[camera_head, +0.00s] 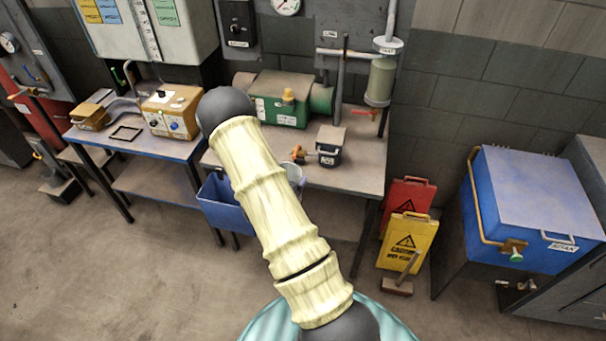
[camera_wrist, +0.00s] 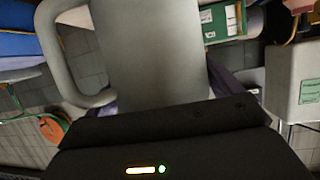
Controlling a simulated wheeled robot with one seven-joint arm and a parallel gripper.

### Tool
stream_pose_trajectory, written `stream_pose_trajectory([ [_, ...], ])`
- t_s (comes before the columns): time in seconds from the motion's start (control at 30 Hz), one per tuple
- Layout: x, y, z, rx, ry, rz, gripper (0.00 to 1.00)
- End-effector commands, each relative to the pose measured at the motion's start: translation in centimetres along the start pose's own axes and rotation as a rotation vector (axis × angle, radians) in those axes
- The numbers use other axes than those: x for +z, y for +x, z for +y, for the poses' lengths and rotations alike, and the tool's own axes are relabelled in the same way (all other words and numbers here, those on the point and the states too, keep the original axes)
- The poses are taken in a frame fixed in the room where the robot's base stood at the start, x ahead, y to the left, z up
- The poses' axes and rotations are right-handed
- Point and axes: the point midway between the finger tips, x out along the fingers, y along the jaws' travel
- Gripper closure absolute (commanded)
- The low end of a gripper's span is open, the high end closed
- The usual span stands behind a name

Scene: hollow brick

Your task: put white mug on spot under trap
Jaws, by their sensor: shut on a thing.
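The white mug (camera_wrist: 150,55) fills the middle of the wrist view, looking grey in shade, with its handle (camera_wrist: 70,55) to the left. My gripper (camera_wrist: 165,98) is shut on the mug; its dark fingers show only in part beside the body. In the head view a small pale part of the mug (camera_head: 296,173) shows beside my arm, near the front edge of the right bench; my arm hides the gripper there. The trap (camera_head: 381,80) appears to be the grey-green cylinder on the wall pipe above the bench's right end. I cannot make out a marked spot beneath it.
The right bench (camera_head: 350,178) carries a green machine (camera_head: 282,98) and a small dark box (camera_head: 330,146). A red-handled valve (camera_head: 365,113) is below the cylinder. A blue bin (camera_head: 222,205) is below the bench front. Yellow caution sign (camera_head: 407,243) and blue kiln (camera_head: 530,210) stand right.

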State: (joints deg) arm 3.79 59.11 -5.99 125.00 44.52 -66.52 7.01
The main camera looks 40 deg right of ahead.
Motion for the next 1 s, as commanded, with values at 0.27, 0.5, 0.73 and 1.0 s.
stream_pose_trajectory([
  [0.27,10.0,-1.4,-8.1,-0.419,-0.176,-0.003,0.48],
  [0.5,18.2,-5.3,-13.1,-0.739,-0.308,-0.004,0.48],
  [0.73,21.4,-7.7,-14.7,-0.874,-0.363,0.001,0.48],
  [1.0,21.4,-7.8,-14.7,-0.878,-0.363,0.001,0.48],
])
